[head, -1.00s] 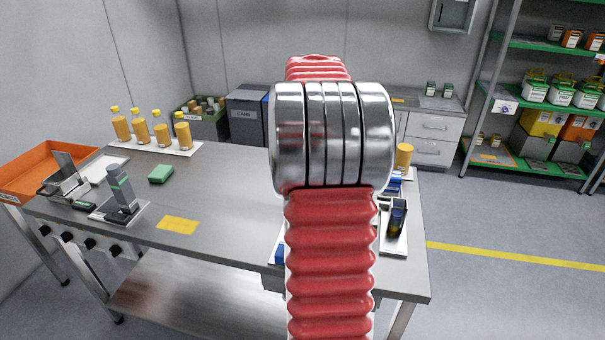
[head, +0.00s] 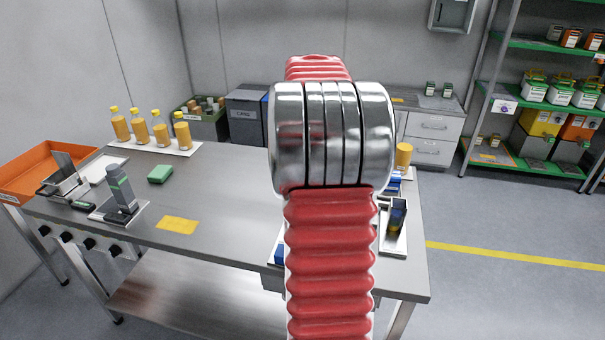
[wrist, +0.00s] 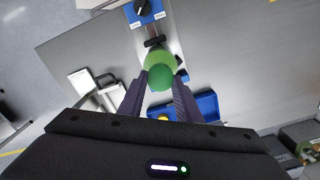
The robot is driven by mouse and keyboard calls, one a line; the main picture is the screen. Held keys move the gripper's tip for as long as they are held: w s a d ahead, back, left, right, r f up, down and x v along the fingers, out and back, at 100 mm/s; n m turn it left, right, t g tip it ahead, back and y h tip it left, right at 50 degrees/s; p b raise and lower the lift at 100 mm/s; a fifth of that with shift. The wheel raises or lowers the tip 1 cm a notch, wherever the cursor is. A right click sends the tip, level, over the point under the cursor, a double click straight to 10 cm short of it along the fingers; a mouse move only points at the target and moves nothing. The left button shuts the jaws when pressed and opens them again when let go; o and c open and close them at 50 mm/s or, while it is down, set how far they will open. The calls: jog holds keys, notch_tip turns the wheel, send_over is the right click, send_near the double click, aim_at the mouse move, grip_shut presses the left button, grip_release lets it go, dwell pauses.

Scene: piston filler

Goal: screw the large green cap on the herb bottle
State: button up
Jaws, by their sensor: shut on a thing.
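In the wrist view, my gripper (wrist: 161,84) points down at the table, its two dark fingers on either side of a round, darker green cap (wrist: 161,77). The gripper is shut on this cap. A larger, lighter green rounded shape (wrist: 158,56), which looks like the herb bottle, shows just beyond the cap and partly behind it. I cannot tell whether the cap is seated on it or just above it. In the head view my red and silver arm hides the gripper, cap and bottle.
A blue box with a black knob (wrist: 143,11) stands beyond the bottle. A blue tray (wrist: 208,106) lies at the right finger.

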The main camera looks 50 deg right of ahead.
jog(key=shift+m, duration=1.4)
jog(key=o, duration=1.1)
jog(key=n, duration=0.3)
jog(key=shift+n, duration=0.4)
jog(key=n, duration=0.3)
jog(key=shift+n, duration=0.3)
jog(key=n, duration=0.3)
jog(key=shift+n, duration=2.3)
